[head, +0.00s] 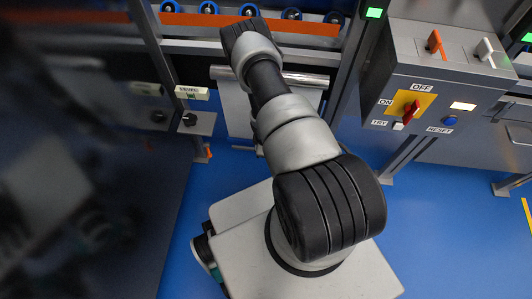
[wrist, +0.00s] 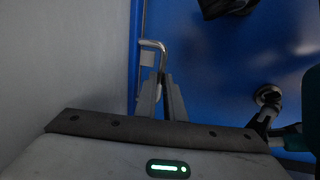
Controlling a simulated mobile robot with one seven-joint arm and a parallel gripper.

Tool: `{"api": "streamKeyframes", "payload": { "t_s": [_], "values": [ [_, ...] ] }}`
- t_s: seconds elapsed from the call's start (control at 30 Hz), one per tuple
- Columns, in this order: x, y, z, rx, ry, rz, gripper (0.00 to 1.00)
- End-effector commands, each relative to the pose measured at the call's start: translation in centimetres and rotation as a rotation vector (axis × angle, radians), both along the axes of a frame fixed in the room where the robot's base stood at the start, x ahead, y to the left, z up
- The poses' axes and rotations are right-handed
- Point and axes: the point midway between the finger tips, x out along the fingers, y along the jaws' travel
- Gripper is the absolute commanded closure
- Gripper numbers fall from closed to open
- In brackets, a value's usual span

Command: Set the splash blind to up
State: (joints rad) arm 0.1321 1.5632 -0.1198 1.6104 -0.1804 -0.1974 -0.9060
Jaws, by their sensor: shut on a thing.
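The splash blind appears to be the pale grey sheet (head: 236,112) below a silver horizontal bar (head: 305,78), at the upper middle of the head view. My arm covers part of it. In the wrist view my gripper (wrist: 163,88) is shut on a bent chrome handle (wrist: 154,44), whose end runs down between the two fingers. A plain grey surface (wrist: 65,55) lies left of the handle; I cannot tell whether it is the blind. My gripper is hidden in the head view.
A control box (head: 440,75) with a red switch (head: 411,109) and levers stands at the right. A roller rack with an orange strip (head: 300,28) runs above the blind. A small white label (head: 191,92) is left of it. Blue floor (head: 440,230) is open at the right.

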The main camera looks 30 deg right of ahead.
Motion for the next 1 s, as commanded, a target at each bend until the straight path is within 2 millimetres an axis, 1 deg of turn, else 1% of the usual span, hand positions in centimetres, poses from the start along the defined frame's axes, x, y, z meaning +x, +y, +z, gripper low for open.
{"api": "streamKeyframes", "payload": {
  "t_s": [0.03, 0.2, 0.3, 0.4, 0.5, 0.6, 0.7, 0.8, 1.0],
  "values": [
    [0.1, 0.0, 2.7, -0.001, -0.002, 0.001, 1.00],
    [0.1, 0.0, 7.8, -0.001, -0.001, 0.001, 1.00],
    [0.1, 0.0, 10.4, -0.001, -0.001, 0.001, 1.00],
    [0.0, 0.0, 12.7, -0.001, -0.001, 0.001, 1.00],
    [0.0, 0.0, 14.4, -0.001, -0.001, 0.000, 1.00],
    [0.0, 0.0, 15.6, 0.000, 0.000, 0.001, 1.00],
    [0.0, 0.0, 16.4, -0.001, 0.001, 0.000, 1.00],
    [0.0, 0.0, 16.7, -0.001, 0.001, 0.000, 1.00],
    [0.0, 0.0, 16.7, -0.001, 0.001, 0.000, 1.00]
  ]
}}
